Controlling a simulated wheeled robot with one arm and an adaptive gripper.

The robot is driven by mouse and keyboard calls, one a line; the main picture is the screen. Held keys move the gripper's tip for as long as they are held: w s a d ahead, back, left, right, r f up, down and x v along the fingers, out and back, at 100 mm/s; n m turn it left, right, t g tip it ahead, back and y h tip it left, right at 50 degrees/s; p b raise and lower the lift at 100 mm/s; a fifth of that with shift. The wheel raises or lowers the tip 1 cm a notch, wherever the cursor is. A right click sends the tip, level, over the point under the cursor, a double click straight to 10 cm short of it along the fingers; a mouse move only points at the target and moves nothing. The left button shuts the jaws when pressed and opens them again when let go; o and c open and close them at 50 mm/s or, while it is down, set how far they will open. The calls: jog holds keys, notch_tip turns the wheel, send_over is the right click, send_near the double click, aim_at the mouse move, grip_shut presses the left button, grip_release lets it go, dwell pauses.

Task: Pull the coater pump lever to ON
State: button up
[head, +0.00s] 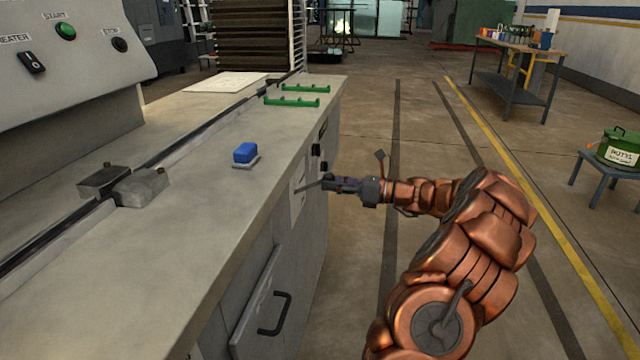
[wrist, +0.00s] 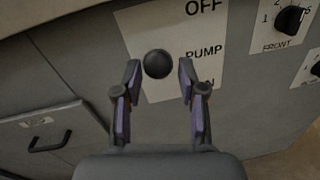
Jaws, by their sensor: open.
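The pump lever shows in the wrist view as a round dark knob (wrist: 158,64) seen end-on. It stands in front of a white label plate (wrist: 208,25) reading OFF at the top and PUMP lower down, with a partly hidden word ending in N at the bottom. My gripper (wrist: 158,75) is open, with one finger on each side of the knob in the picture; I cannot tell whether they touch it. In the head view my gripper (head: 328,184) is at the side panel of the machine, and the knob is hard to make out there.
A door with a black handle (head: 274,313) is below the bench top.

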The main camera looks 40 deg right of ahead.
aim_at(313, 184)
jog(key=shift+x, duration=1.75)
jog(key=shift+c, duration=0.3)
grip_shut()
